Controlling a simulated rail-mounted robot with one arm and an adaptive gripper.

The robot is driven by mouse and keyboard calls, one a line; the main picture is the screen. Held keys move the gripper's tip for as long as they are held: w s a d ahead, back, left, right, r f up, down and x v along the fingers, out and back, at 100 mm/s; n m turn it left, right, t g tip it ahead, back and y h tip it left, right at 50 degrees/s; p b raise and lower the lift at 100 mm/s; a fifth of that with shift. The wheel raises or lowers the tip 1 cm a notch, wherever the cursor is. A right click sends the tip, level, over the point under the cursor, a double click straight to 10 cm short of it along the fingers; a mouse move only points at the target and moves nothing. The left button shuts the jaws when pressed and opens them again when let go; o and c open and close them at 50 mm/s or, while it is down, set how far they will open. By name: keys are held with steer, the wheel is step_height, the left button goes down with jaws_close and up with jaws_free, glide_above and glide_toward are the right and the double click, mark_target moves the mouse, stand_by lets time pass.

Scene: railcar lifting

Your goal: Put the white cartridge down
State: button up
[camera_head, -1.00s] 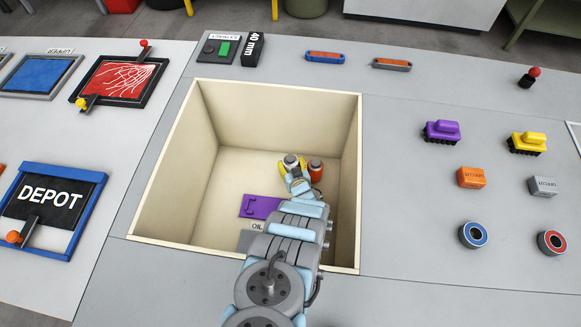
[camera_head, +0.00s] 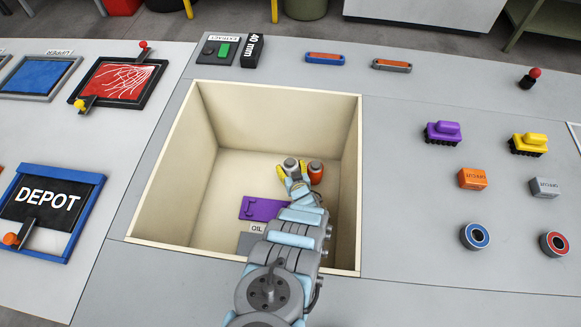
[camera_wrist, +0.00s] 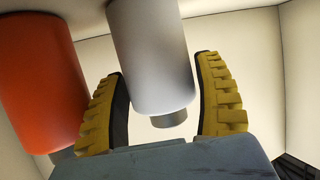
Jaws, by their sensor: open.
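The white cartridge (camera_wrist: 152,55) stands between the two yellow fingers of my gripper (camera_wrist: 160,95) in the wrist view. The fingers are open, with a visible gap to the cartridge on the right side. On the left the finger is close to it, and I cannot tell whether it touches. In the head view the white cartridge (camera_head: 291,163) is at the back of the sunken cream box (camera_head: 180,180), beside an orange cartridge (camera_head: 315,172). My gripper (camera_head: 292,172) reaches down into the box around it.
The orange cartridge (camera_wrist: 40,80) is close to the left finger. A purple plate (camera_head: 260,207) and a grey plate marked OIL (camera_head: 248,242) lie on the box floor. The box walls surround my arm. The left part of the floor is clear.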

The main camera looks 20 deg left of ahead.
steer(key=p+v, duration=0.3)
steer(key=v, duration=0.3)
steer(key=shift+d+r, duration=0.1)
steer(key=shift+s+d+r+p, duration=0.2)
steer(key=shift+s+d+p, duration=0.1)
steer(key=shift+s+p, duration=0.15)
